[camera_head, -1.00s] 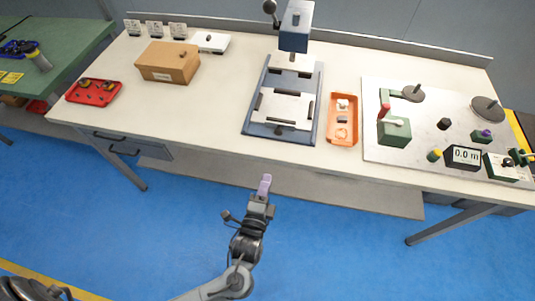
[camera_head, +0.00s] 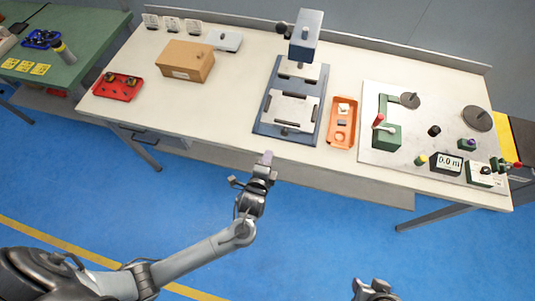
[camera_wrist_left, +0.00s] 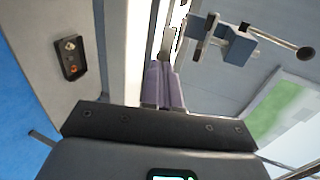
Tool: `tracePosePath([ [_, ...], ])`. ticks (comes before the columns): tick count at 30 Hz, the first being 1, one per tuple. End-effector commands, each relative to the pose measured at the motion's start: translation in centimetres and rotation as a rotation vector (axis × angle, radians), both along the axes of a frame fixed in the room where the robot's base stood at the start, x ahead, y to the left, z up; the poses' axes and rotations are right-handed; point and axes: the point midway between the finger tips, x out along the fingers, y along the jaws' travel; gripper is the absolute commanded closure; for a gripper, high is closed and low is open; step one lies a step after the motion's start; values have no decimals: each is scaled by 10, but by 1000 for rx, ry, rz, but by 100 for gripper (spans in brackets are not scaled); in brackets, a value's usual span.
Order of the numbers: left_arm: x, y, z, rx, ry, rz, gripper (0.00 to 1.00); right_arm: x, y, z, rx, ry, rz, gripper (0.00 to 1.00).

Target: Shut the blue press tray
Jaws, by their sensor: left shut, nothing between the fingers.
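The blue press (camera_head: 306,38) stands at the back middle of the workbench. Its tray (camera_head: 292,108), a pale plate with dark side bars, sits on the blue base toward the front, out from under the press head. A dark knob (camera_head: 285,131) shows at the tray's front edge. My left gripper (camera_head: 267,157) is just in front of the bench's front edge, a little left of the knob and apart from it. Its purple fingers (camera_wrist_left: 165,85) are shut and empty. Part of my right arm's end (camera_head: 374,290) shows at the bottom edge; its fingers are not clear.
An orange parts tray (camera_head: 341,123) stands close right of the press. A grey plate with instruments (camera_head: 370,150) covers the right side. A cardboard box (camera_head: 186,62) and a red tray (camera_head: 117,87) stand left.

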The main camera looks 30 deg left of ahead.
Motion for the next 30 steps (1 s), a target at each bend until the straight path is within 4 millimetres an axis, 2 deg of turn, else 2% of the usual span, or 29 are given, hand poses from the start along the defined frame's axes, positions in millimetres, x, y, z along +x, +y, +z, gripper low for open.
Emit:
tracePosePath([
  [9, 55, 14, -20, 1, -1, 2, 100, 0, 2, -16, 8, 1, -5, 57],
  [15, 85, 20, -24, 0, -2, 0, 100, 0, 2, -22, 8, 1, -6, 57],
  [22, 105, 26, -24, -1, 0, -1, 100, 0, 2, -25, 8, 1, -5, 57],
  [30, 110, 27, -23, -1, 0, -1, 100, 0, 0, -26, 0, 0, 0, 57],
])
